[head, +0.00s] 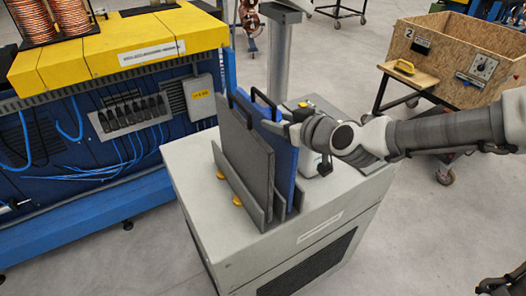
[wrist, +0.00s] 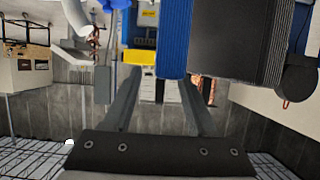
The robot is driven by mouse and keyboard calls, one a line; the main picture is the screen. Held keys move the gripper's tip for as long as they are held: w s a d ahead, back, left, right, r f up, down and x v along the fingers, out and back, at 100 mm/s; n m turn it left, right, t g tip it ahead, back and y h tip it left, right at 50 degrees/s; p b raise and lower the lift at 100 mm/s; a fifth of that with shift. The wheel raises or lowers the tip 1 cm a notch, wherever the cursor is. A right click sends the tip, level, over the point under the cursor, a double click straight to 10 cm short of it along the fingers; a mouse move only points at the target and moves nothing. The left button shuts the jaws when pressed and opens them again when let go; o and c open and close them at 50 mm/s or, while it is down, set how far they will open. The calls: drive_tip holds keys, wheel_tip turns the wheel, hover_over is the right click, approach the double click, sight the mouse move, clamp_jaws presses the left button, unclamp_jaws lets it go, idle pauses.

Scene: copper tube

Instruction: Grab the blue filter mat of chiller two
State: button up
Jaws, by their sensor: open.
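The blue filter mat (head: 285,165) stands upright in a dark slotted holder (head: 228,178) on top of a grey cabinet (head: 325,215). A dark grey mat (head: 245,155) stands beside it on the left. Black loop handles show at the top of the mats. My gripper (head: 286,122) is open at the upper right edge of the blue mat, close to its handle. I cannot tell whether they touch. In the wrist view, the blue mat (wrist: 174,38) is beyond the open fingers of my gripper (wrist: 160,85), toward the right finger; the grey mat (wrist: 235,40) is right of it.
A blue machine with a yellow top (head: 110,50) and copper coils stands close on the left. A grey post (head: 277,50) rises behind the cabinet. A wooden crate (head: 455,55) marked 2 is at the back right. Yellow knobs sit on the cabinet top.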

drive_tip(key=shift+b+x, duration=0.45)
drive_tip(key=shift+x, duration=2.55)
drive_tip(key=shift+a+r, duration=0.1)
clamp_jaws()
